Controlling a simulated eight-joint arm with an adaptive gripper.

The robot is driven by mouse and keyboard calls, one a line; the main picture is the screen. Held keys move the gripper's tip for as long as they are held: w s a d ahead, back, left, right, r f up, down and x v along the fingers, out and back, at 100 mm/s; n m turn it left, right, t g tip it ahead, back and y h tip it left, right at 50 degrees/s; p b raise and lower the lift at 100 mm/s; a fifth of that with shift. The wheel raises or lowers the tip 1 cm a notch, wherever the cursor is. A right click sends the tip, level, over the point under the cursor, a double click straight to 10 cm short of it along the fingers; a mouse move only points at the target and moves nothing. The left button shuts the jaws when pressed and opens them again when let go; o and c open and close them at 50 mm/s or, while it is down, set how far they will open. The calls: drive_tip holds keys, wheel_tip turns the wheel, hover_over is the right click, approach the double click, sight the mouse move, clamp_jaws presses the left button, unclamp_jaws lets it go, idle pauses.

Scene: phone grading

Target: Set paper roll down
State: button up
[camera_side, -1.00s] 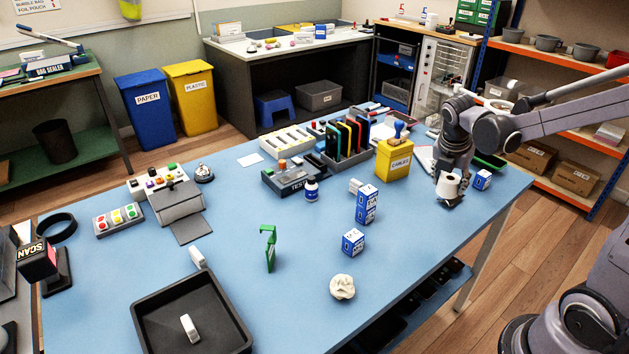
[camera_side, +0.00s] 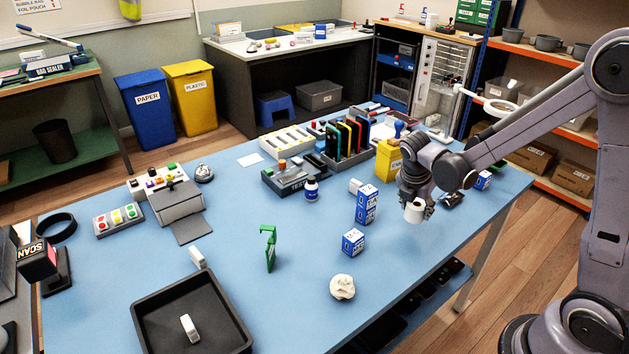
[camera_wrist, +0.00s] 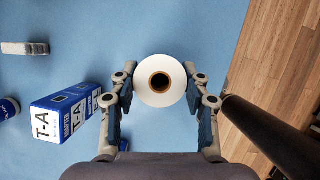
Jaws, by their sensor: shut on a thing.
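The white paper roll (camera_side: 414,212) is held in my gripper (camera_side: 416,203) near the right end of the blue table (camera_side: 310,285). In the wrist view the roll (camera_wrist: 160,70) shows end-on with its brown core hole facing the camera. My gripper's two fingers (camera_wrist: 160,105) press on its left and right sides. The roll looks upright. Whether its underside touches the table or hangs just above it, I cannot tell.
Stacked blue-and-white adapter boxes (camera_side: 367,204) stand left of the roll, and one shows close by in the wrist view (camera_wrist: 62,115). A single box (camera_side: 353,242) and crumpled paper (camera_side: 342,287) lie nearer the front. The yellow cables bin (camera_side: 387,160) stands behind. The table edge is to the right.

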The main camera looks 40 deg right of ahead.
sight(409, 219)
drive_tip(key=shift+w+a+f, duration=0.3)
drive_tip(key=shift+f, duration=2)
drive_tip(key=shift+f, duration=0.15)
drive_tip(key=o, duration=1.2)
drive_tip(key=shift+c, duration=0.2)
